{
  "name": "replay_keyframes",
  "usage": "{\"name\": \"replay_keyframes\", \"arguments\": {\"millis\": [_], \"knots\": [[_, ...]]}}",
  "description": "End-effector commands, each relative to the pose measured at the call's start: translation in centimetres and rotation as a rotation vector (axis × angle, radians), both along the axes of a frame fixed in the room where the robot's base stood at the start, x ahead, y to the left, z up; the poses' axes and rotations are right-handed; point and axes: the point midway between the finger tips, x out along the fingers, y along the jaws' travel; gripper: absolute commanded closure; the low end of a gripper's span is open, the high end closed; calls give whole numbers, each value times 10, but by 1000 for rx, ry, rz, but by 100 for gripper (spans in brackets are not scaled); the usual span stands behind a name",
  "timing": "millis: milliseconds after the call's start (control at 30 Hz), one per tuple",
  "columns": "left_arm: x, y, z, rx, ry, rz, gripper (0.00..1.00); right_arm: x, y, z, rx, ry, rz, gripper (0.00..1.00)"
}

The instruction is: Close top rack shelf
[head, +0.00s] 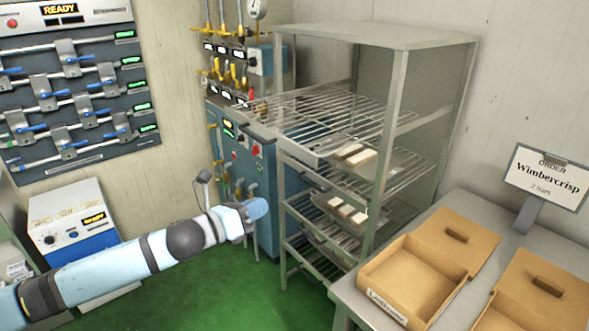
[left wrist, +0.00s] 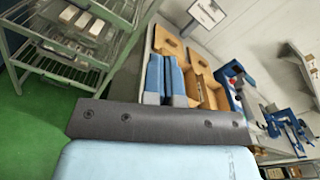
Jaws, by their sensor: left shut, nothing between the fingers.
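The metal rack (head: 398,95) stands right of centre in the head view. Its top wire shelf (head: 310,112) sticks out to the left past the rack's posts, with a dark bar (head: 258,131) near its outer left end. My left gripper (head: 258,208) is left of the rack, lower in the picture than the top shelf and apparently apart from it. In the left wrist view its two blue fingers (left wrist: 164,75) lie side by side, shut and empty. The rack (left wrist: 100,60) shows there at the upper left. My right gripper is not in view.
Lower rack shelves hold trays with pale bars (head: 345,208). A blue machine (head: 262,190) stands behind the left gripper. A table (head: 345,295) with open cardboard boxes (head: 415,270) and an order sign (head: 545,178) is at the right. Green floor (head: 225,295) is clear in front.

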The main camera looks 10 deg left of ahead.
Motion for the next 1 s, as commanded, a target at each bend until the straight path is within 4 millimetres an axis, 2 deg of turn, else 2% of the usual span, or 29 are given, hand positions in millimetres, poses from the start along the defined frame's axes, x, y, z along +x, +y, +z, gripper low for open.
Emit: {"name": "replay_keyframes", "arguments": {"millis": [33,133,267,367,467,800,1000], "knots": [[7,10,12,90,-79,-2,100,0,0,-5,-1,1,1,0],[15,23,31,228,-196,-5,100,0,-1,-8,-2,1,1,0],[20,31,44,323,-274,-5,100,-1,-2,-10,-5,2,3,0],[24,30,47,344,-293,-5,100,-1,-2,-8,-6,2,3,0],[34,22,49,344,-294,-5,100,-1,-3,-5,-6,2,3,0],[90,-22,49,341,-292,-5,100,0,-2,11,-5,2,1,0],[116,-43,48,341,-289,-5,100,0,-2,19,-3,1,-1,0]]}}
